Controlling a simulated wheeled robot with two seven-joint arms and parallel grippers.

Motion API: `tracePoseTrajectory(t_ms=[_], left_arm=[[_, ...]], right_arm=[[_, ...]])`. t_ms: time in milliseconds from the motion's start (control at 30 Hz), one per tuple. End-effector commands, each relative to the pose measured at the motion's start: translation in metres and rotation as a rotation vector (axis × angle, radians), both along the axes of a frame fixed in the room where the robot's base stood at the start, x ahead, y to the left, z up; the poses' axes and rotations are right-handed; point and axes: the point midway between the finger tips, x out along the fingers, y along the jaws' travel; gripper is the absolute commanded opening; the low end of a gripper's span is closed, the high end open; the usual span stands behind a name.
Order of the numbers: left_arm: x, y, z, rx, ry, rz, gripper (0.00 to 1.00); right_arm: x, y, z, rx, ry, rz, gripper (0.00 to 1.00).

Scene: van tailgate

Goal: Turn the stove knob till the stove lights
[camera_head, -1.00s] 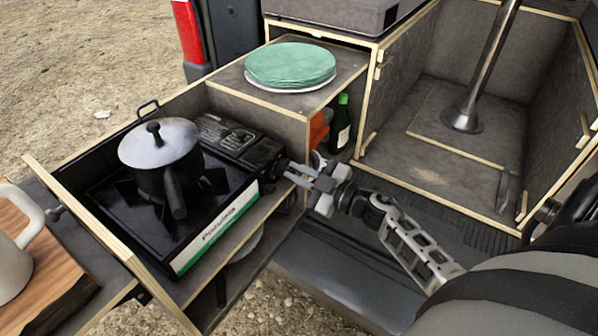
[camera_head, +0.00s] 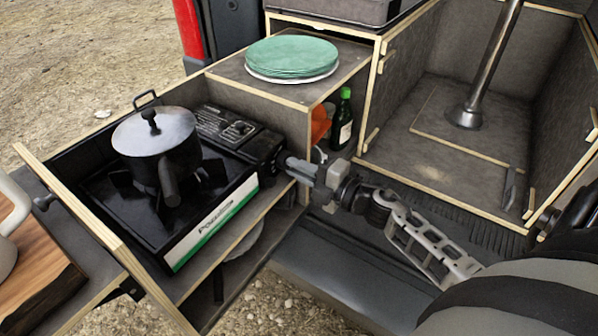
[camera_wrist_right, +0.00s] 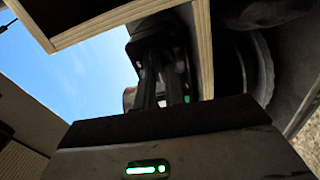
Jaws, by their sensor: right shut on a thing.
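The black portable stove (camera_head: 205,222) sits in the pulled-out wooden drawer, with a lidded grey pot (camera_head: 155,145) on its burner. Its control end (camera_head: 258,150) faces my right arm. The knob itself is hidden behind my right gripper (camera_head: 285,162), which is at that end and shut on the stove knob. In the right wrist view, dark fingers (camera_wrist_right: 168,85) reach up toward the dark stove end, and the knob cannot be made out. No flame shows under the pot. My left gripper is not in view.
A wooden drawer wall (camera_head: 95,222) runs along the stove's left side. Green plates (camera_head: 291,56) are stacked on the box behind, with a green bottle (camera_head: 343,120) in its shelf. A cutting board (camera_head: 38,250) with a light mug lies at left. The bin at right is mostly open.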

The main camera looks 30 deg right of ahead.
Motion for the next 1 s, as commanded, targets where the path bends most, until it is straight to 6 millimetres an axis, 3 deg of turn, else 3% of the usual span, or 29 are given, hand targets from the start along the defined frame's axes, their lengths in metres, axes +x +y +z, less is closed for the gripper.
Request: tracePoseTrajectory(t_ms=[500,1000], left_arm=[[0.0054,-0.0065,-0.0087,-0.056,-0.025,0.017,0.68],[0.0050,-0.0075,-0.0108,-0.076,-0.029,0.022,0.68]], right_arm=[[-0.0006,-0.0003,-0.0067,-0.414,-0.169,0.002,0.00],[-0.0003,-0.0008,-0.0063,-0.579,-0.236,0.002,0.00]])
